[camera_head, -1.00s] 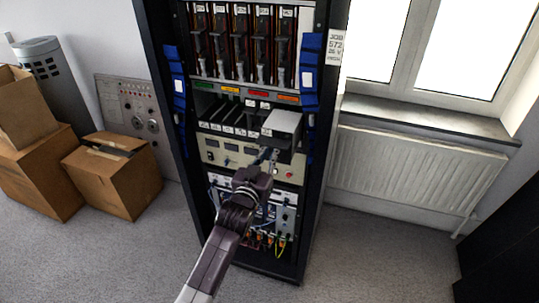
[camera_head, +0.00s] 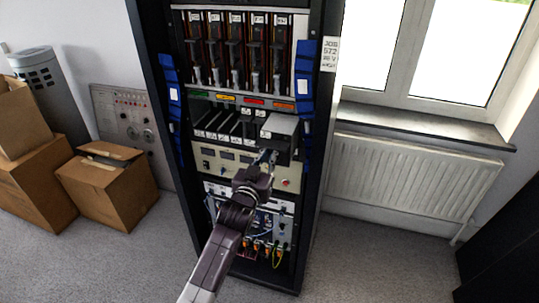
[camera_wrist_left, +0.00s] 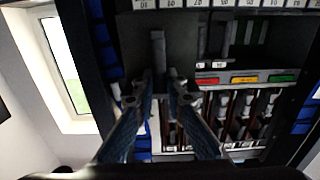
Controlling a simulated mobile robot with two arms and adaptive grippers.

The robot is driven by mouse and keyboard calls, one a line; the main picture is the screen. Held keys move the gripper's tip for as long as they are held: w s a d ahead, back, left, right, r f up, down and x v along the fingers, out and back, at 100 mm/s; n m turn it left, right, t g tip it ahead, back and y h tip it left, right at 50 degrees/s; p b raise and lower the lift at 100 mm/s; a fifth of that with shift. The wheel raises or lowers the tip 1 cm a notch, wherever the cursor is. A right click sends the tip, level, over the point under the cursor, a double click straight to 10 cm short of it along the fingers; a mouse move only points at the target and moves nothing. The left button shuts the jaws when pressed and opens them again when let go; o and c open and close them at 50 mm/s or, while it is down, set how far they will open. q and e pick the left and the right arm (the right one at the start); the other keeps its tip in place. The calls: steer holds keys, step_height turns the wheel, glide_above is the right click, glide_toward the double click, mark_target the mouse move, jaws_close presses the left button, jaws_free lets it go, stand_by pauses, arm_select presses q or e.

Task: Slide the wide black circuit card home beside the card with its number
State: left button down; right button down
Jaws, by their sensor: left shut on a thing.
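The wide black circuit card (camera_head: 281,124) shows in the head view as a block with a grey top and dark front, at the right end of the middle card crate (camera_head: 203,132). It sticks out of the crate towards me. My left gripper (camera_head: 264,158) is at its front, shut on it. In the wrist view, the card's dark face (camera_wrist_left: 184,30) fills the upper middle, and my left gripper's fingertips (camera_wrist_left: 157,90) are at its handle. Narrower black cards with small white labels stand left of it in the head view; their numbers are too small to read. My right gripper is not in view.
The black rack (camera_head: 316,180) has blue straps (camera_head: 304,85) along its posts. A row of upright modules (camera_head: 235,50) sits above the crate, and a beige instrument panel (camera_head: 222,158) below. Cardboard boxes (camera_head: 110,190) stand left. The floor in front is clear.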

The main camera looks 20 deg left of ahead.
mark_target(276, 141)
arm_select(q)
steer(key=shift+w+r, duration=0.1)
steer(key=shift+r, duration=0.05)
steer(key=shift+w+b, duration=0.9)
steer(key=shift+w, duration=1.05)
steer(key=shift+w+b, duration=0.25)
steer(key=shift+b, duration=0.2)
steer(key=shift+w+d+b, duration=0.1)
steer(key=shift+w+b, duration=0.6)
steer(key=shift+w, duration=0.3)
steer(key=shift+w+f+b, duration=0.2)
steer(key=shift+w+b, duration=0.85)
steer(key=shift+w, duration=0.2)
steer(key=shift+w+d+r+b, duration=0.1)
steer(key=shift+w+b, duration=0.2)
steer(key=shift+w, duration=0.2)
